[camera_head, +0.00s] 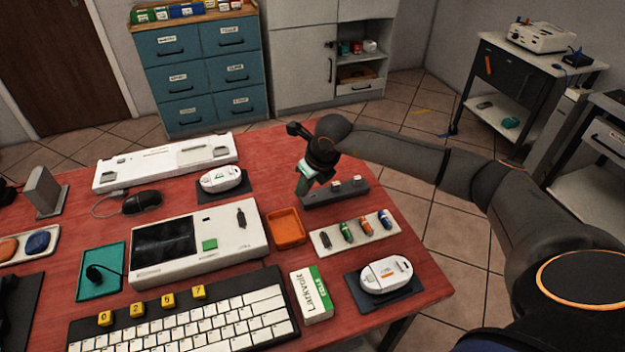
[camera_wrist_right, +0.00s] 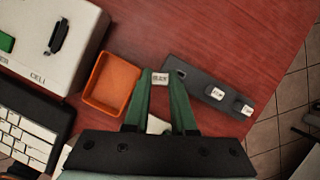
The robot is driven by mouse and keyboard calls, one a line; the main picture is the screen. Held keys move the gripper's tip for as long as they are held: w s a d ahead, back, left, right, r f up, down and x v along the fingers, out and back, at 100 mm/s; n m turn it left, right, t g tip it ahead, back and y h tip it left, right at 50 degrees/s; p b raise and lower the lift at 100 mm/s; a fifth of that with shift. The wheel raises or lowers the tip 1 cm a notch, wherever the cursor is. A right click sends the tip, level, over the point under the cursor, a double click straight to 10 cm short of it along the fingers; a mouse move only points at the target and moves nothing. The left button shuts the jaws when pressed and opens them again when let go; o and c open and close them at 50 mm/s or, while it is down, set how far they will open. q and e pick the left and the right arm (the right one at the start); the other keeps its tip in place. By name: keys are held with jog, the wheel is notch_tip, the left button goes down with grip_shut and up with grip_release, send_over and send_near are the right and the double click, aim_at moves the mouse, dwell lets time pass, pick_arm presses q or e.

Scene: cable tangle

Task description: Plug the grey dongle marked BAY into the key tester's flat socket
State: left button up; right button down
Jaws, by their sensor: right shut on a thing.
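My right gripper (camera_head: 302,186) is above the left end of a dark holder strip (camera_head: 345,193). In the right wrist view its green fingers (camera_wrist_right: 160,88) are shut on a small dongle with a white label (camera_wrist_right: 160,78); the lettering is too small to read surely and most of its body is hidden. The strip (camera_wrist_right: 200,86) has an empty slot near the held dongle and two other labelled dongles (camera_wrist_right: 217,93). The key tester (camera_head: 200,245) is a white box with a black screen and a dark flat socket (camera_head: 241,218), also visible in the wrist view (camera_wrist_right: 58,37). My left gripper is out of view.
An orange tray (camera_head: 285,240) stands between tester and holder. A pale board with coloured sticks (camera_head: 325,241), a battery carton (camera_head: 311,294), a white device on a dark mat (camera_head: 385,276) and a keyboard (camera_head: 185,325) lie nearby. Red table is bare behind the tray.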

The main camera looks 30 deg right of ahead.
jog(key=s+a+r+n+g+y, duration=0.1)
jog(key=s+a+r+n+g, duration=0.4)
jog(key=n, duration=0.9)
jog(key=s+a+r+n+g+y, duration=0.1)
jog(key=s+a+r+n+g, duration=0.2)
jog(key=s+a+n, duration=0.8)
jog(key=shift+w+a+f+m+t+h+b, duration=0.55)
jog(key=shift+w+a+f+m+t, duration=0.6)
jog(key=shift+w+m, duration=3.25)
jog(key=shift+w+a+f+m+t+h+b, duration=0.3)
jog(key=shift+w+a+f+m+t+h, duration=0.8)
jog(key=shift+w+m, duration=3.25)
jog(key=shift+w+a+f+m+t+h+b, duration=0.55)
jog(key=shift+w+a+m+t, duration=1.55)
jog(key=shift+m, duration=3.95)
jog(key=shift+w+d+f+g+y, duration=0.3)
jog(key=shift+w+d+f+g, duration=0.3)
jog(key=shift+d+f, duration=0.2)
jog(key=shift+f+b, duration=0.25)
jog(key=shift+b, duration=0.15)
jog(key=shift+r, duration=0.15)
